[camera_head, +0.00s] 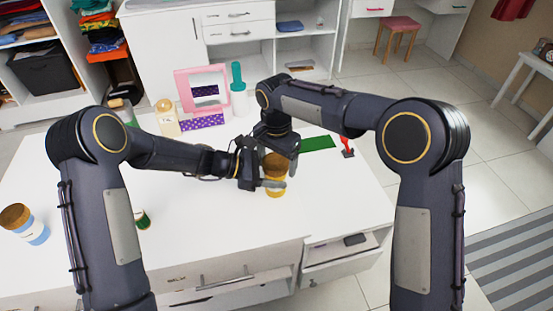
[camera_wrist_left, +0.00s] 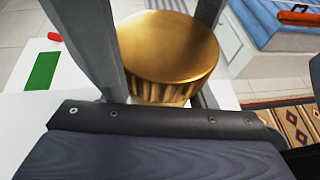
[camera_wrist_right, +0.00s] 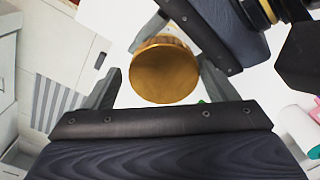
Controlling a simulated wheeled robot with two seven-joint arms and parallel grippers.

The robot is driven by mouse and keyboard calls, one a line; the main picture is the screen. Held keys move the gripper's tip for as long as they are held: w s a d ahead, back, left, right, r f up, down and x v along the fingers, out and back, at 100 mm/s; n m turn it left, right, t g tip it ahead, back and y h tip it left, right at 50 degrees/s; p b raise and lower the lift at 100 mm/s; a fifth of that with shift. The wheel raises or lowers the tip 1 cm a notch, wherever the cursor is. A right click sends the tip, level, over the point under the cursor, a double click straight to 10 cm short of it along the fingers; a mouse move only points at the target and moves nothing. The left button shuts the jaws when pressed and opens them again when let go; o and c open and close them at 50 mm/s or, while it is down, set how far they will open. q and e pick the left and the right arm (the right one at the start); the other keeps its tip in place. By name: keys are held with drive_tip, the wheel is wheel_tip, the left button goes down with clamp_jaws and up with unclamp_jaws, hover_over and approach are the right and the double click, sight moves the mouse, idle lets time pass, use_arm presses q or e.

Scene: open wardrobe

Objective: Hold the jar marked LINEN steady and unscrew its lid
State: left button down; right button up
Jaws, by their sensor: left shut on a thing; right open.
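A jar with a ribbed gold-brown lid (camera_head: 276,163) and a yellow lower part (camera_head: 275,192) stands upright on the white table. No marking on it is readable. My left gripper (camera_head: 266,184) is shut on the jar's body below the lid; the lid fills the left wrist view (camera_wrist_left: 168,48). My right gripper (camera_head: 284,154) is above and behind the jar, pointing down. It is open, and in the right wrist view the lid (camera_wrist_right: 165,72) shows between and beyond its fingers (camera_wrist_right: 158,88), with gaps on both sides.
A blue and white jar with a brown lid (camera_head: 24,224) is at the table's left. A cream bottle (camera_head: 166,118), pink-framed mirror (camera_head: 203,88) and teal bottle (camera_head: 238,92) stand at the back. A green mat (camera_head: 318,143) and red-handled item (camera_head: 347,146) lie right. A front drawer (camera_head: 340,255) is open.

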drive_tip(key=shift+a+r, duration=0.1)
drive_tip(key=shift+a, duration=0.05)
wheel_tip(320, 180, up, 4)
drive_tip(key=shift+a+f, duration=0.1)
drive_tip(key=shift+f, duration=0.1)
drive_tip(key=shift+r, duration=0.45)
drive_tip(key=shift+c, duration=0.3)
wheel_tip(320, 180, up, 3)
drive_tip(key=m, duration=0.2)
drive_tip(key=shift+m, duration=0.4)
drive_tip(key=shift+s+d, duration=0.1)
drive_tip(key=shift+d, duration=0.1)
drive_tip(key=shift+m, duration=0.3)
wheel_tip(320, 180, down, 8)
drive_tip(key=shift+r, duration=0.15)
drive_tip(key=shift+c, duration=0.2)
